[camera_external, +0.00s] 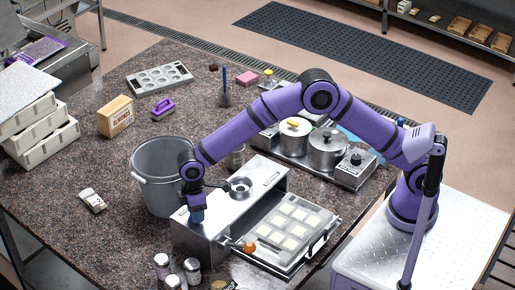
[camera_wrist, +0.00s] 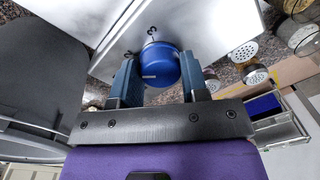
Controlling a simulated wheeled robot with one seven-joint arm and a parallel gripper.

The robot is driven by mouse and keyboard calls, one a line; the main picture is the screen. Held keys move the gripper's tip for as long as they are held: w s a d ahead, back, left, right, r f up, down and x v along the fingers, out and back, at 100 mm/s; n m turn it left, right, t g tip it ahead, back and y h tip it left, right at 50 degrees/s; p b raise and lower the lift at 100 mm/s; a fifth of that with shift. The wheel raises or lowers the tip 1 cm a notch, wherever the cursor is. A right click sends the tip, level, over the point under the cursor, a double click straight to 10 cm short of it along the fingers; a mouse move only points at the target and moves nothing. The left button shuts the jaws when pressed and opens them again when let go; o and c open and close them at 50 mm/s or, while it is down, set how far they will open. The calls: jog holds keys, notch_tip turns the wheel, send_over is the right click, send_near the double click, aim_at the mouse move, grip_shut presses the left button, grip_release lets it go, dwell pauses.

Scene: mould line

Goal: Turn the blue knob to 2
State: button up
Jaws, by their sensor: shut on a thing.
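The blue knob (camera_wrist: 165,62) is on the pale panel of a steel machine (camera_wrist: 205,25) in the wrist view. My gripper (camera_wrist: 160,72) has one finger on each side of the knob and is shut on it. A short white pointer line shows on the knob's face, toward its lower left. Dark marks are printed on the panel around the knob; one above it looks like a 3, and the others are hard to read. In the external view my gripper (camera_external: 197,212) reaches down to the left end of the machine (camera_external: 262,180) and hides the knob.
A grey bucket (camera_external: 160,165) stands close to the left of my gripper. An orange knob (camera_external: 249,247) and a tray of pale squares (camera_external: 290,222) are to the right. Several shakers (camera_external: 192,268) stand in front. Pots (camera_external: 327,150) stand behind the machine, by my arm.

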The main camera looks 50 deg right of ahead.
jog(key=shift+m, duration=1.6)
jog(key=o, duration=0.9)
jog(key=shift+o, duration=0.2)
notch_tip(320, 180, up, 11)
jog(key=shift+w+d, duration=0.15)
jog(key=shift+d, duration=0.05)
jog(key=shift+f, duration=0.1)
